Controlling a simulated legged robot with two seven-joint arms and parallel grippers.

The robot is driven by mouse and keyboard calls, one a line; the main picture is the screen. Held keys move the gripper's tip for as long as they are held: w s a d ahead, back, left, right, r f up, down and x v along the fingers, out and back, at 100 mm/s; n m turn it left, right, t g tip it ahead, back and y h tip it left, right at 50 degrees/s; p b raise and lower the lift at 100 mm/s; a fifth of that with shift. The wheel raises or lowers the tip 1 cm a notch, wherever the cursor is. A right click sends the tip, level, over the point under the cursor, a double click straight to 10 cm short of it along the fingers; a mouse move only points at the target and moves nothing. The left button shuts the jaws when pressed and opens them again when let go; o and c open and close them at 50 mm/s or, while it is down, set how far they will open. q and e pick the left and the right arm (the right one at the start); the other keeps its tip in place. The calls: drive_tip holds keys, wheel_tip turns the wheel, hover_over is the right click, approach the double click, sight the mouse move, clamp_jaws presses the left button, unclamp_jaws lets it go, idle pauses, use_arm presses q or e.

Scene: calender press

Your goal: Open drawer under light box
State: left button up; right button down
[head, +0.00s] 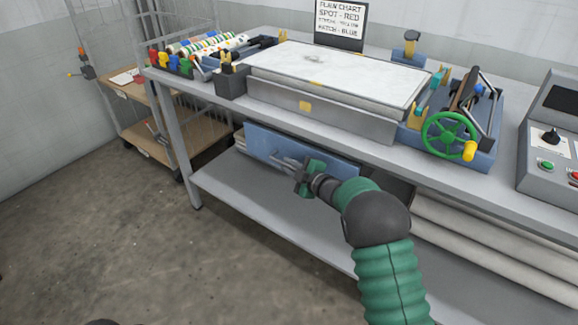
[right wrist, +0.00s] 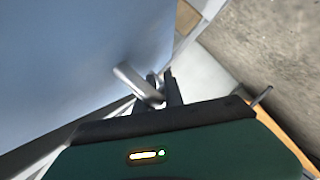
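The light box (head: 335,75) with a white top sits on the bench. Under the bench top below it is the blue drawer front (head: 262,141), which also fills the upper left of the right wrist view (right wrist: 70,60). A pale bar handle (head: 285,160) is on this front. My right gripper (head: 297,167) is at the handle. In the right wrist view its dark fingers (right wrist: 163,88) are close together, with the handle (right wrist: 138,84) running up to them; whether they grip it is unclear. My left gripper is not visible.
A grey lower shelf (head: 250,205) runs under the drawer. Pale rolls (head: 490,232) lie at the right below the bench. A green handwheel (head: 449,135) and control box (head: 550,150) are on the bench. Open floor (head: 100,230) lies at the left.

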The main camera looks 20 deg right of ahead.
drive_tip(key=shift+a+r, duration=0.1)
drive_tip(key=shift+a, duration=0.2)
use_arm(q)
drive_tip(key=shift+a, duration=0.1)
